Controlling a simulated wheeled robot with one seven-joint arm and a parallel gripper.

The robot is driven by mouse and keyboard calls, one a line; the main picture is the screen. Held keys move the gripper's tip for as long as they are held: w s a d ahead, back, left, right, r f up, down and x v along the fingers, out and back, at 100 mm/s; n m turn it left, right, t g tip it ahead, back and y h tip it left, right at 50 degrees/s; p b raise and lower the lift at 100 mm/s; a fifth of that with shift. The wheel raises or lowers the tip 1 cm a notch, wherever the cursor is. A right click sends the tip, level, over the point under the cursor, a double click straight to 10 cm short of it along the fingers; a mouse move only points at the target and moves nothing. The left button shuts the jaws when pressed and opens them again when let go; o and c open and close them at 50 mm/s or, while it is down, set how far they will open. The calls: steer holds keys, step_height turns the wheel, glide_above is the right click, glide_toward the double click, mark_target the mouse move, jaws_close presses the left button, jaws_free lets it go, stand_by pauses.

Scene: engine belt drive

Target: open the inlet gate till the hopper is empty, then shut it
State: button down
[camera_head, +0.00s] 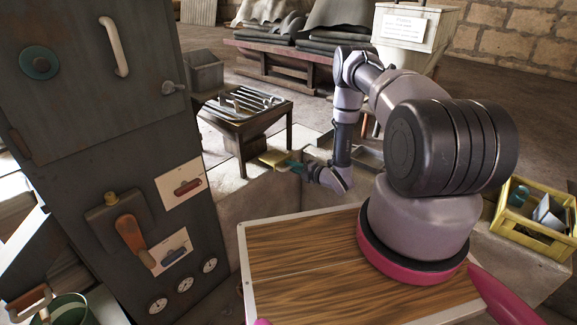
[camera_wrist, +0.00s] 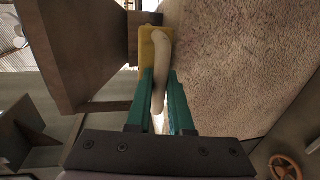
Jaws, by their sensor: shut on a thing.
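A yellow plate (camera_head: 272,158), which looks like the inlet gate, sits low beside a dark stand with a barred top (camera_head: 243,103), apparently the hopper. In the wrist view the yellow plate (camera_wrist: 147,50) carries a curved cream handle (camera_wrist: 160,52) and lies against a dark brown part. My gripper (camera_head: 291,166) reaches it from the right. Its green fingers (camera_wrist: 160,78) are shut on the cream handle, one on each side. I cannot tell how far the gate is open or what is left in the hopper.
A dark cabinet (camera_head: 105,100) with handles, levers and round gauges (camera_head: 185,284) stands at the left. A wood-topped surface (camera_head: 300,255) lies in front. A yellow crate (camera_head: 535,222) is at the right. A bench with stacked sheets (camera_head: 310,48) stands behind.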

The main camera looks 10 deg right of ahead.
steer(key=c, duration=0.8)
jaws_free()
steer(key=shift+d, duration=0.1)
steer(key=v, duration=1)
steer(key=shift+s+d, duration=0.2)
steer(key=shift+s, duration=0.1)
steer(key=shift+r, duration=0.1)
